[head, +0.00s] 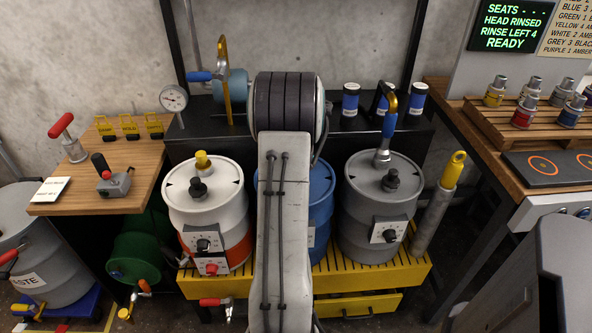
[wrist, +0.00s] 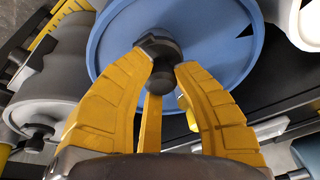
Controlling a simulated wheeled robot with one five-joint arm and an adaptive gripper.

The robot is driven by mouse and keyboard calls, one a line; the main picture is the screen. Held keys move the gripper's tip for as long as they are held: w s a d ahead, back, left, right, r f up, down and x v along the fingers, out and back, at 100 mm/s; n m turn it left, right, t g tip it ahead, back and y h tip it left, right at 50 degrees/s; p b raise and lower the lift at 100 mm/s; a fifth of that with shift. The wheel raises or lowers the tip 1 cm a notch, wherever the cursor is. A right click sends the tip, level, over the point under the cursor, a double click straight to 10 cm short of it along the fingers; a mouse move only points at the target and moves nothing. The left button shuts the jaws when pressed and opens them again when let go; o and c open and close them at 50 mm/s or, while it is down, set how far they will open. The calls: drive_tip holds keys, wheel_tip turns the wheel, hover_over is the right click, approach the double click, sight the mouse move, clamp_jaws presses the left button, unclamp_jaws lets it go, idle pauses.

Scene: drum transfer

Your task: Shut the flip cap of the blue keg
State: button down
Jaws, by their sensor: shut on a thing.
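The blue keg (head: 321,195) stands in the middle of the yellow rack, largely hidden behind my arm in the head view. Its blue lid (wrist: 215,35) fills the upper middle of the wrist view. A black cap (wrist: 159,48) stands on this lid, near its lower edge in the picture. My gripper (wrist: 163,66) has its yellow fingers closed around the cap, with fingertips against its sides. How far the cap is folded cannot be told. In the head view the gripper and the cap are hidden by my arm.
A white-and-orange keg (head: 208,210) stands left of the blue keg and a grey keg (head: 377,210) right of it, both with black caps. The yellow rack (head: 412,270) carries them. A dark shelf (head: 352,131) with small blue-and-white cans is behind. Wooden benches stand on both sides.

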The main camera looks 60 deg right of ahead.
drive_tip(key=shift+w+d+f+y+p, duration=0.1)
drive_tip(key=shift+d+f+y+p, duration=0.1)
drive_tip(key=shift+y+p, duration=0.3)
drive_tip(key=c, duration=1)
unclamp_jaws()
drive_tip(key=shift+o, duration=0.2)
drive_tip(key=shift+r, duration=0.15)
wheel_tip(320, 180, up, 12)
drive_tip(key=s+a, duration=0.1)
drive_tip(key=a, duration=0.1)
drive_tip(key=shift+f, duration=0.2)
